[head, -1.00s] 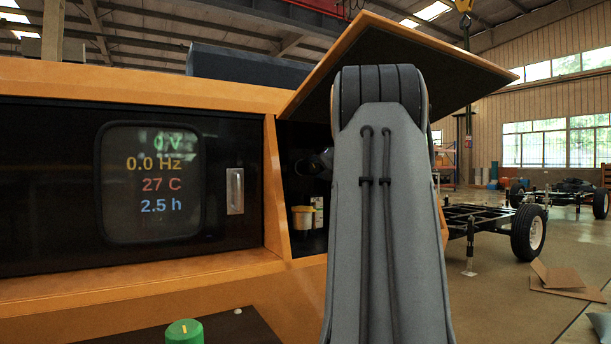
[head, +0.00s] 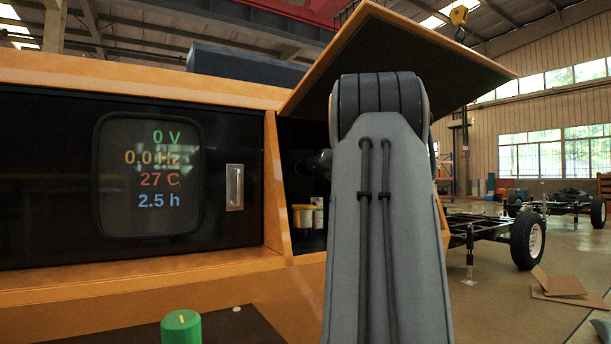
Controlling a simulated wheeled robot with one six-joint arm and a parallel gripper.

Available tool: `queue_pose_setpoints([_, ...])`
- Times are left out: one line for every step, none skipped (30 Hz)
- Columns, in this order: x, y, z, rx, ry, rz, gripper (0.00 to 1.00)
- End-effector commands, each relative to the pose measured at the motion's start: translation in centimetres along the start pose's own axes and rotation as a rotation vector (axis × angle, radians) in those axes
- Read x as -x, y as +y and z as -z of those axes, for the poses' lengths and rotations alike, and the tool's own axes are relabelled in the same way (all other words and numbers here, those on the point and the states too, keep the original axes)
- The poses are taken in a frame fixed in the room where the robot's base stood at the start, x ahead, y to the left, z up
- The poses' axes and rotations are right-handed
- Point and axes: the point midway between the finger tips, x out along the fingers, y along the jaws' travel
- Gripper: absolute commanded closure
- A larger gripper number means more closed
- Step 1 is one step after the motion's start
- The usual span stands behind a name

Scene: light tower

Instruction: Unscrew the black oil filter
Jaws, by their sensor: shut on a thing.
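My grey arm (head: 385,230) stands in front of the open compartment (head: 286,160) and covers most of it. My gripper is hidden behind the arm, so its fingers and what they touch do not show. A dark rounded shape (head: 314,163) juts out left of the arm inside the compartment. I cannot tell whether it is the black oil filter or part of my wrist. The filter cannot be made out for certain.
An orange flap (head: 440,52) is raised over the compartment. Inside are a yellow-topped container (head: 302,216) and a pale canister (head: 318,213). Left are a display panel (head: 150,175) with a handle (head: 235,187) and a green knob (head: 181,327).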

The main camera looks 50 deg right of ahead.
Motion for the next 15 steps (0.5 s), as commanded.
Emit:
queue_pose_setpoints([-0.07,-0.04,0.16,0.034,-0.002,-0.001,0.84])
queue_pose_setpoints([-0.06,-0.04,0.17,0.053,-0.002,-0.001,0.84])
queue_pose_setpoints([-0.06,-0.06,0.18,0.08,-0.002,-0.001,0.84])
queue_pose_setpoints([-0.05,-0.07,0.19,0.099,-0.002,-0.001,0.84])
queue_pose_setpoints([-0.05,-0.07,0.18,0.118,-0.002,-0.001,0.84])
queue_pose_setpoints([-0.04,-0.06,0.13,0.14,-0.002,-0.001,0.84])
queue_pose_setpoints([-0.03,-0.04,0.1,0.153,-0.002,-0.001,0.84])
queue_pose_setpoints([-0.01,-0.03,0.07,0.165,-0.002,-0.001,0.84])
queue_pose_setpoints([0.0,-0.02,0.04,0.178,-0.002,0.0,0.84])
queue_pose_setpoints([0.01,-0.01,0.02,0.185,-0.002,0.0,0.84])
queue_pose_setpoints([0.02,0.0,0.0,0.189,-0.001,0.0,0.84])
queue_pose_setpoints([0.03,0.01,-0.03,0.191,-0.001,0.0,0.84])
queue_pose_setpoints([0.04,0.02,-0.05,0.192,-0.001,0.0,0.84])
queue_pose_setpoints([0.05,0.03,-0.07,0.192,-0.001,0.0,0.84])
queue_pose_setpoints([0.05,0.04,-0.07,0.191,-0.001,0.0,0.84])
